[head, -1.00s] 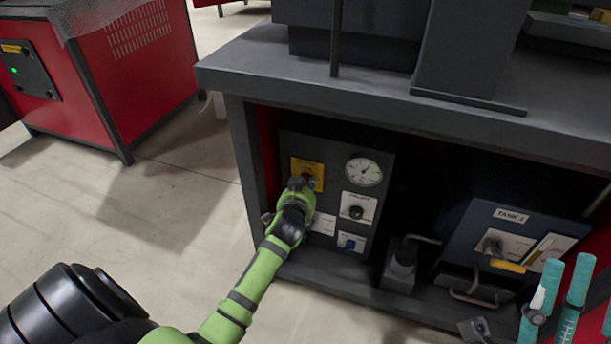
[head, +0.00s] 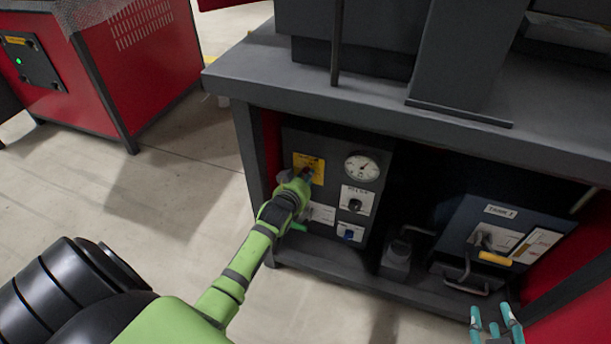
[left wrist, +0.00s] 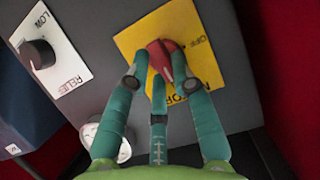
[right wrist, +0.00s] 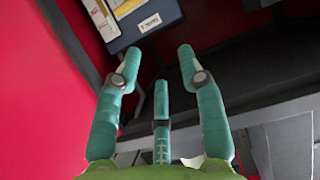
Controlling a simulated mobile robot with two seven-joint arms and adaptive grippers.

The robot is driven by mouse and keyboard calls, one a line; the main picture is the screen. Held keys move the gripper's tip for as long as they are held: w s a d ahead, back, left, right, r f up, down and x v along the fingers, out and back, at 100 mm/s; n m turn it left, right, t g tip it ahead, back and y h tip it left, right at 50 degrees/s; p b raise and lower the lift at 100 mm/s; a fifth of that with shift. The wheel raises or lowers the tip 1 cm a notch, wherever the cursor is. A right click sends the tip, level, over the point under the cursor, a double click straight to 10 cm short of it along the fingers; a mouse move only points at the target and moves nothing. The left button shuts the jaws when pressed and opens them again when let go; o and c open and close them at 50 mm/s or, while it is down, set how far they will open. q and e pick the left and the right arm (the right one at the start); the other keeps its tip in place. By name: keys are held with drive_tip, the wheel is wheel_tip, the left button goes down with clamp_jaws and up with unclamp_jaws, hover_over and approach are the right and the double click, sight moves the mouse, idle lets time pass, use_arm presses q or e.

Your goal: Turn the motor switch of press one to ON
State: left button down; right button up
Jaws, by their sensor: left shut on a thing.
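The motor switch is a red knob (left wrist: 160,58) on a yellow plate (left wrist: 133,38), in the left wrist view. The plate reads "OFF" at its upper right; the rest of its lettering is partly covered by my fingers. The yellow plate (head: 309,162) also shows in the head view, at the upper left of the dark panel under the press table. My left gripper (left wrist: 162,80) is shut on the red knob, with its teal fingers around it. In the head view it mostly hides the knob. My right gripper (right wrist: 160,62) is open and empty, low at the right in the head view (head: 495,318).
A pressure gauge (head: 362,168), a relief knob (head: 354,204) and a blue switch (head: 349,234) share the panel. A tank unit (head: 481,228) stands to the right under the press table (head: 400,115). A red cabinet (head: 150,75) stands at the left, with clear floor between.

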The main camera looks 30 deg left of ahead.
use_arm(q)
drive_tip(key=shift+s+a+f, duration=0.2)
drive_tip(key=shift+f, duration=0.15)
use_arm(e)
drive_tip(key=shift+s+d+f+g+h, duration=0.15)
drive_tip(key=shift+s+d+f+g, duration=0.15)
drive_tip(key=shift+s+f+g, duration=0.35)
drive_tip(key=shift+s+d+f+g+h, duration=0.15)
drive_tip(key=shift+s+d+f+g, duration=0.15)
drive_tip(key=shift+f, duration=0.5)
drive_tip(key=shift+w, duration=0.1)
use_arm(q)
drive_tip(key=c, duration=1.1)
unclamp_jaws()
drive_tip(key=shift+w, duration=0.1)
use_arm(e)
drive_tip(key=shift+a, duration=0.1)
use_arm(q)
drive_tip(key=shift+d+r, duration=0.1)
drive_tip(key=shift+r, duration=0.05)
drive_tip(key=v, duration=1.2)
